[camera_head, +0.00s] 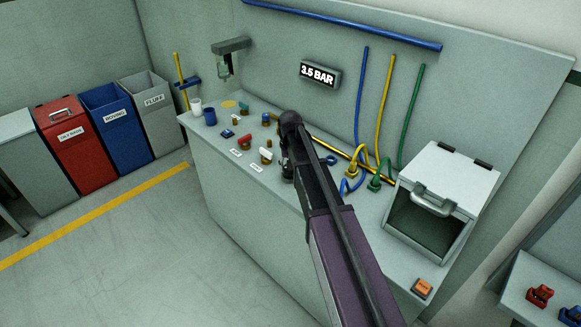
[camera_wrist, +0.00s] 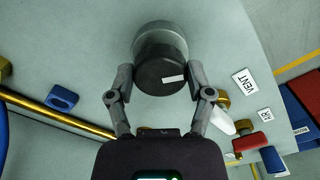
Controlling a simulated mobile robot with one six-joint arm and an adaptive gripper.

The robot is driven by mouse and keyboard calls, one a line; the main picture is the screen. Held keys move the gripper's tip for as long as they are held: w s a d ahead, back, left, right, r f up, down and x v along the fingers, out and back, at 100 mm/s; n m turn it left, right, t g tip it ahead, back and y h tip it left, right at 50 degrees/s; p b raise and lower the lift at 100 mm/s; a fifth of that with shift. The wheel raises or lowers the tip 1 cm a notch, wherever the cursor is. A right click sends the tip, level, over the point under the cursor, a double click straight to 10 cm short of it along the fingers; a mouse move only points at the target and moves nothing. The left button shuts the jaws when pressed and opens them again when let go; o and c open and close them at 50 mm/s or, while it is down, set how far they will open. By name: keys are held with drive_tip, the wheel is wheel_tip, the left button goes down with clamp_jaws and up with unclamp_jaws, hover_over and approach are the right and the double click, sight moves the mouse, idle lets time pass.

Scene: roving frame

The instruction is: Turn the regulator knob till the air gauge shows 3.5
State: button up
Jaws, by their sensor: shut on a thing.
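The regulator knob (camera_wrist: 160,78) is a dark round cap with a white mark, in the middle of the wrist view. It sits in front of a wider grey round part (camera_wrist: 158,38). My gripper (camera_wrist: 160,74) has a finger on each side of the knob and is shut on it. In the head view my gripper (camera_head: 288,165) is over the bench and my arm hides the knob. A sign (camera_head: 319,74) on the back panel reads 3.5 BAR. I see no readable gauge dial in either view.
On the bench (camera_head: 225,165), left of my gripper, are a red-handled valve (camera_head: 243,143) and a white-handled valve (camera_head: 266,154). VENT (camera_wrist: 244,82) and AIR (camera_wrist: 264,114) labels lie nearby. Coloured hoses, a lidded box (camera_head: 445,195) and an orange button (camera_head: 422,288) are to the right.

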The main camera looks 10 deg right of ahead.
drive_tip(key=o, duration=1.1)
drive_tip(key=shift+o, duration=0.2)
drive_tip(key=shift+m, duration=0.5)
